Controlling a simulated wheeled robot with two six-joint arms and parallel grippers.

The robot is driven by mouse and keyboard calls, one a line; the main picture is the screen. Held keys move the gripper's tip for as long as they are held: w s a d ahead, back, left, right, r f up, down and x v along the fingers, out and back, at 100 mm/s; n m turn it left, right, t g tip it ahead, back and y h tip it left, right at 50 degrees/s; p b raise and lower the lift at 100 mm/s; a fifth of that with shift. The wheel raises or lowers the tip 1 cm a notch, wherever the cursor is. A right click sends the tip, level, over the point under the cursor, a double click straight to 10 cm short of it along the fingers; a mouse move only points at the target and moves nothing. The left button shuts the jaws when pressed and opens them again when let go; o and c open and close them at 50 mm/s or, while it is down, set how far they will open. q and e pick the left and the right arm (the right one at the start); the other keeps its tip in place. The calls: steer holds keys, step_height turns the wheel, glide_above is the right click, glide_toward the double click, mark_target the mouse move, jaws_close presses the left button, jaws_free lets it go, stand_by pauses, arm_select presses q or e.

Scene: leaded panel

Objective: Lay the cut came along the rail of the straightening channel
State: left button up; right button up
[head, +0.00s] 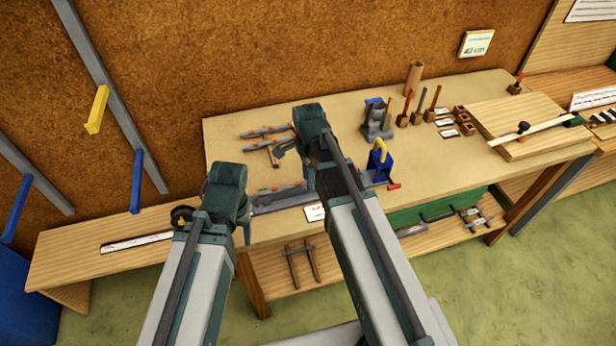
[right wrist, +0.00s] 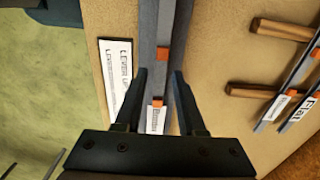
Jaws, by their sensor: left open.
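The straightening channel appears to be the long grey metal piece (head: 283,199) along the front of the bench. In the right wrist view its parallel grey bars (right wrist: 148,45) run up the picture with orange pieces on them. I cannot tell a separate cut came from these bars. My right gripper (right wrist: 158,74) is over the channel, fingers apart, one on each side of the grey bars; in the head view its arm mostly hides it. My left gripper (head: 247,234) is open at the bench's front left edge, close to the channel's left end.
A blue device (head: 379,163) stands to the right of my right arm. A wooden board (head: 520,125) lies at the far right. A low wooden shelf (head: 75,262) extends left.

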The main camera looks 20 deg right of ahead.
steer(key=shift+o, duration=0.7)
steer(key=shift+r, duration=0.1)
step_height(320, 180, up, 14)
steer(key=p, duration=1.3)
steer(key=shift+p, duration=0.4)
steer(key=shift+f, duration=0.2)
steer(key=s+a+f+n+b, duration=0.4)
steer(key=s+n, duration=0.3)
steer(key=n, duration=0.3)
steer(key=s+a+f+n+h+b, duration=0.1)
steer(key=s+a+f+n+b, duration=0.3)
steer(key=n, duration=0.7)
steer(key=s+a, duration=0.2)
steer(key=s, duration=0.1)
steer(key=shift+s, duration=0.15)
